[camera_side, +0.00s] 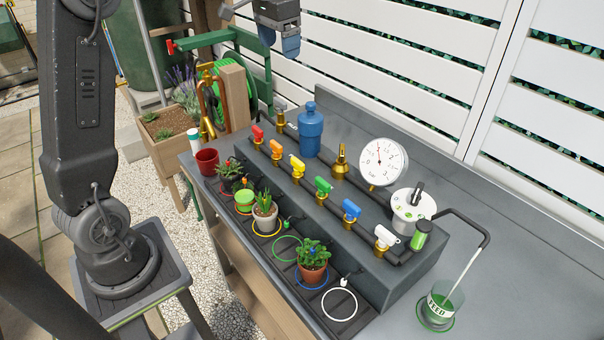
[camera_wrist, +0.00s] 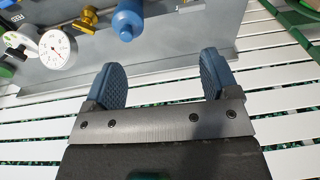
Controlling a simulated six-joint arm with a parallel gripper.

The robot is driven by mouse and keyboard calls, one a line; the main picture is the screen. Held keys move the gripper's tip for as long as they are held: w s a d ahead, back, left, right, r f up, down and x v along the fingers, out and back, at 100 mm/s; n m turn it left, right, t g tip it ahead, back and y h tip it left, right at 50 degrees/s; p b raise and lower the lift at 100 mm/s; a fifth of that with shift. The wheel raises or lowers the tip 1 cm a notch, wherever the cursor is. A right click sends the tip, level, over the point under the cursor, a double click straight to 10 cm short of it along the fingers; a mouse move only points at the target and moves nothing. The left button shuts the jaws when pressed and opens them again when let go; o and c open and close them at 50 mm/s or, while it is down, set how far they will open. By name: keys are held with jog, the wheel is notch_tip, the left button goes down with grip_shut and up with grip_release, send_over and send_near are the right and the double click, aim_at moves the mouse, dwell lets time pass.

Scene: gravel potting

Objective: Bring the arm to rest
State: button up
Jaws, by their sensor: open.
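My gripper (camera_side: 289,47) hangs at the top of the side view, high above the back of the bench and in front of the white slatted fence. In the wrist view, its two blue ribbed fingers (camera_wrist: 162,68) stand well apart with nothing between them. A blue bottle (camera_side: 311,130) stands upright on the grey ledge below and to the right of the gripper; it also shows beyond the fingers in the wrist view (camera_wrist: 129,20). The gripper touches nothing.
The ledge (camera_side: 330,215) carries coloured valve handles, a white dial gauge (camera_side: 381,161) and a brass fitting (camera_side: 341,160). Potted plants, including one in a terracotta pot (camera_side: 313,272), stand along its front. A cup of green liquid (camera_side: 440,303) is at right. A green hose reel (camera_side: 238,95) stands at left.

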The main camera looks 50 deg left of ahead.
jog(key=s+d+f+t, duration=0.2)
jog(key=s+d, duration=0.6)
jog(key=s, duration=0.4)
jog(key=s+d+f+t, duration=0.2)
jog(key=s+d+f, duration=0.2)
jog(key=s+d, duration=0.4)
jog(key=s, duration=0.3)
jog(key=shift+s+f, duration=0.4)
